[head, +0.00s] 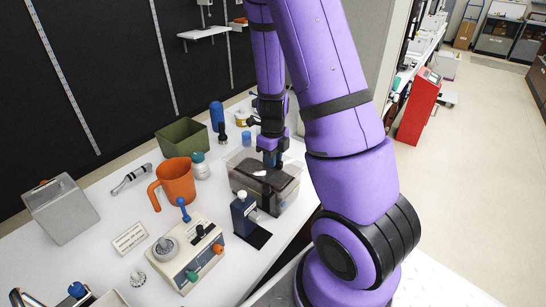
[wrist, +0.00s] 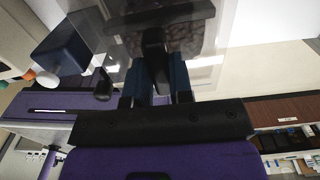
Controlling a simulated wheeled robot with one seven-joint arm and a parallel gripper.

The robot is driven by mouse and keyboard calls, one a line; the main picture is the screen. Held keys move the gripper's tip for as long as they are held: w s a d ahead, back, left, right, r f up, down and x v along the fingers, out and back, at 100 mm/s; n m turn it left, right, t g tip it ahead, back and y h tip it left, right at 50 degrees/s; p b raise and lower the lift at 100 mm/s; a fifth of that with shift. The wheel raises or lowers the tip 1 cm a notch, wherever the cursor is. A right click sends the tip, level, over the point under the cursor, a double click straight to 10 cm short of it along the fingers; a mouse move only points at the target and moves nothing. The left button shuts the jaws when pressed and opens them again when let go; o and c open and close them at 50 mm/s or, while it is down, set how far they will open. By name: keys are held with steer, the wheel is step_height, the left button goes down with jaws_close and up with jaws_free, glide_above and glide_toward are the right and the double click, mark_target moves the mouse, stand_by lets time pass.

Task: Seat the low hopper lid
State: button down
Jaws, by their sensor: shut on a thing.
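The low hopper (head: 240,188) is a clear-walled bin with dark contents on the white counter in the head view. My gripper (head: 271,160) points down over it, with its fingertips at the hopper's top. In the wrist view my gripper (wrist: 160,70) has its blue fingers closed on a dark upright grip (wrist: 154,50), which I take to be the lid's handle. A clear pane (wrist: 118,55) and a dark speckled mass (wrist: 190,38) show beyond it. I cannot tell whether the lid rests on the rim or hangs just above it.
A dark blue bottle-like unit (head: 241,214) stands close in front of the hopper. A control box with knobs (head: 186,255) is nearer. The counter's right edge is close.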

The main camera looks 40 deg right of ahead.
steer(key=shift+f, duration=0.3)
steer(key=shift+f, duration=0.5)
steer(key=shift+r, duration=0.2)
steer(key=shift+r, duration=0.8)
steer(key=shift+f, duration=0.15)
stand_by(0.7)
steer(key=shift+f, duration=0.9)
steer(key=c, duration=0.6)
jaws_free()
steer(key=shift+r, duration=0.15)
